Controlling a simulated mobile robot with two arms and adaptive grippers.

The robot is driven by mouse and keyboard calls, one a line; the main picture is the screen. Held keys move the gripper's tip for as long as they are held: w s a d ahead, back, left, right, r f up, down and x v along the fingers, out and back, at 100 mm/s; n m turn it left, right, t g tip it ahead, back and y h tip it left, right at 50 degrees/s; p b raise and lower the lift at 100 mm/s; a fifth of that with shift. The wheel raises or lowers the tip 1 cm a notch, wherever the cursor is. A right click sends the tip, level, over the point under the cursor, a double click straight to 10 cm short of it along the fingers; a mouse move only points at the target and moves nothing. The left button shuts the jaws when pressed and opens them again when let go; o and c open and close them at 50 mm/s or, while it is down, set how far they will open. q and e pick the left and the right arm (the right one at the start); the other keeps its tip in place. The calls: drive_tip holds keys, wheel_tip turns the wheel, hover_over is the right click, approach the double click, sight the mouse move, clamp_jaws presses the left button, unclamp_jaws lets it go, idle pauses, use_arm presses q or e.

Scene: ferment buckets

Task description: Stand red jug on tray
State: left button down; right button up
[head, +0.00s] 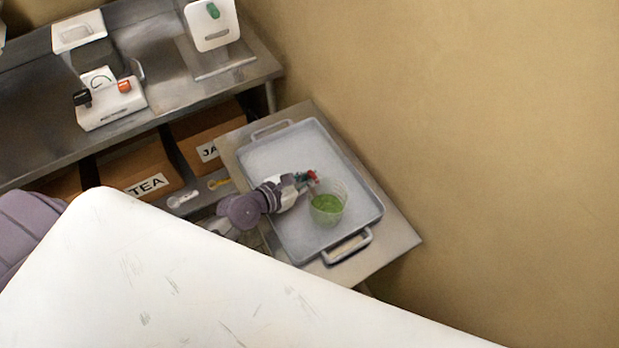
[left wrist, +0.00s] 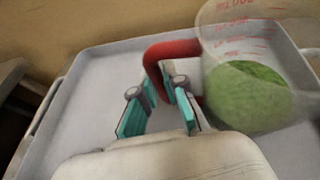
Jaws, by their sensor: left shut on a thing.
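The red jug (head: 327,204) is a clear cup with a red handle and green contents. It appears upright over the right part of the grey tray (head: 262,165). I cannot tell whether its base touches the tray. My left gripper (head: 304,180) reaches in from the left and is shut on the red handle. In the left wrist view, the handle (left wrist: 172,48) passes between the teal finger pads of the gripper (left wrist: 166,88), and the jug body (left wrist: 248,60) with red markings is on the right. My right gripper is not in view.
The tray lies on a small metal side table (head: 398,232) beside the beige wall (head: 480,130). A steel bench (head: 160,65) at upper left carries white devices, with boxes below, one labelled TEA (head: 145,172). The tray's left part is bare.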

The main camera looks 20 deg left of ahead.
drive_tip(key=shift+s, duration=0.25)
use_arm(q)
drive_tip(key=shift+f, duration=0.15)
drive_tip(key=c, duration=1.2)
unclamp_jaws()
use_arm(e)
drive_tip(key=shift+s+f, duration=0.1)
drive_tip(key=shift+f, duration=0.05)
use_arm(q)
drive_tip(key=shift+s+r, duration=0.15)
drive_tip(key=shift+r, duration=0.05)
drive_tip(key=shift+b+v, duration=0.7)
drive_tip(key=shift+v, duration=5.2)
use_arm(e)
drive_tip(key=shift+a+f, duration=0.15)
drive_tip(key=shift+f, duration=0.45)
use_arm(q)
drive_tip(key=shift+a, duration=0.1)
